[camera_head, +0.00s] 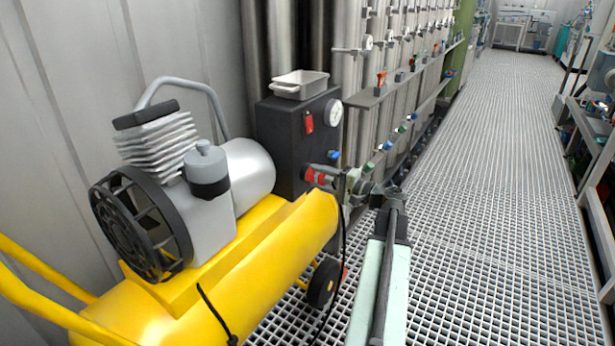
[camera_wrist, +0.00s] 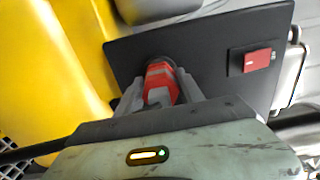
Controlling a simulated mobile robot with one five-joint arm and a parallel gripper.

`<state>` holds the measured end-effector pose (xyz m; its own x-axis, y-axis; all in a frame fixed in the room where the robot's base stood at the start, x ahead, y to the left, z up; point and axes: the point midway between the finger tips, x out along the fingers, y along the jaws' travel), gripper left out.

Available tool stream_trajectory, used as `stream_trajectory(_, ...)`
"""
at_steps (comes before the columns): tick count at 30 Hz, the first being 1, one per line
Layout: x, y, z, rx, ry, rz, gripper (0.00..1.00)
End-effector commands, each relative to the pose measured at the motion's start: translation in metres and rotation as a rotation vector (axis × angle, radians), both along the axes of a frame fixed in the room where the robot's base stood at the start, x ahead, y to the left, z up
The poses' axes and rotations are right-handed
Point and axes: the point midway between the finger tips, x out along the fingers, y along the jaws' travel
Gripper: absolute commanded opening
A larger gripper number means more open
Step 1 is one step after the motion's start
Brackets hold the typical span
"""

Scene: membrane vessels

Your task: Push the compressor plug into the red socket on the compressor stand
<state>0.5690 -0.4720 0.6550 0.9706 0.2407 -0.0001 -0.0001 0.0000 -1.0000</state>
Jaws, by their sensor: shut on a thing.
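The compressor stand (camera_head: 289,150) is a dark upright box beside the yellow compressor, and its dark front panel (camera_wrist: 215,52) fills the upper wrist view. My gripper (camera_head: 331,178) is close to the panel's lower part. In the wrist view its two grey fingers are shut on the red and white compressor plug (camera_wrist: 160,80), one on each side. The plug's front end is at the panel, by a dark round part. Red also shows at the panel in the head view (camera_head: 309,174); I cannot tell socket from plug there. The socket opening is hidden, so how deep the plug sits is unclear.
A red switch (camera_head: 309,123) and a round gauge (camera_head: 334,112) are on the stand, with a grey tray (camera_head: 300,84) on top. The yellow compressor (camera_head: 262,262) stands left, a black cable (camera_head: 342,235) hangs below. Steel vessels and valves (camera_head: 385,110) stand behind. Grating floor lies clear right.

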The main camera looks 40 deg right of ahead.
Motion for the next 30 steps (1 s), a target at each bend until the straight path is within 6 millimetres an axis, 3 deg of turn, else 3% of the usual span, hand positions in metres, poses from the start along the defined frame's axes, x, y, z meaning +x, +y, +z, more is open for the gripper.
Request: stream_trajectory(30,-0.037,-0.01,0.0,0.0,-0.001,-0.003,0.0)
